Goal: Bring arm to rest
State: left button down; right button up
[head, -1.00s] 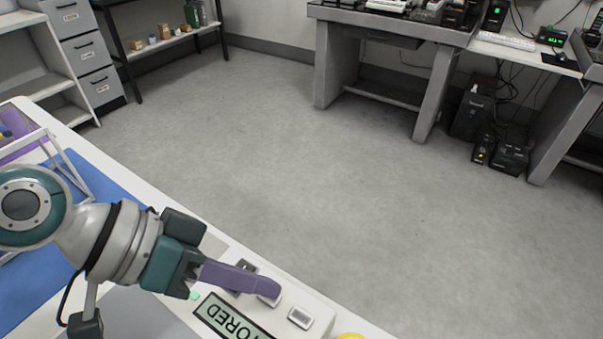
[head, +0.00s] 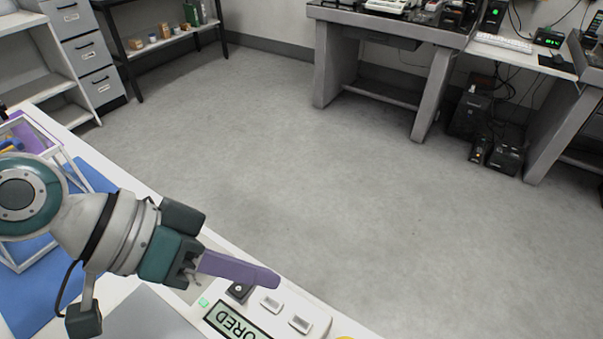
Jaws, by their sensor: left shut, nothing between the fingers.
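My left gripper (head: 272,279) comes in from the left in the head view. Its purple fingers are shut with nothing between them. The fingertips are above the scale's keypad (head: 318,312), over its row of buttons; I cannot tell the exact gap. A dark button (head: 238,291) and two pale buttons show beside the fingers. My right gripper is out of view.
A blue mat (head: 40,290) and a white-framed rack (head: 62,165) lie on the white table at left. A purple tray (head: 22,137) stands behind. The grey floor (head: 300,180) is clear. A heavy table (head: 385,27) with instruments stands at the back.

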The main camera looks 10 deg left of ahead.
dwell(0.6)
pick_arm(q)
jog(key=s+d+r+m+y+p, duration=0.1)
jog(key=s+d, duration=0.1)
jog(key=s, duration=0.1)
jog(key=s+d+r+m+y, duration=0.1)
jog(key=s+d+r, duration=0.1)
jog(key=s, duration=0.1)
jog(key=s+a+r+n+y+p, duration=0.1)
jog(key=s+a+r+n+y, duration=0.15)
jog(key=a, duration=0.35)
jog(key=s+a+r+n+y, duration=0.2)
jog(key=s+a+y, duration=0.15)
jog(key=a, duration=0.25)
notch_tip(320, 180, up, 37)
jog(key=p, duration=3.8)
jog(key=shift+w+a+r, duration=0.15)
jog(key=shift+w, duration=0.1)
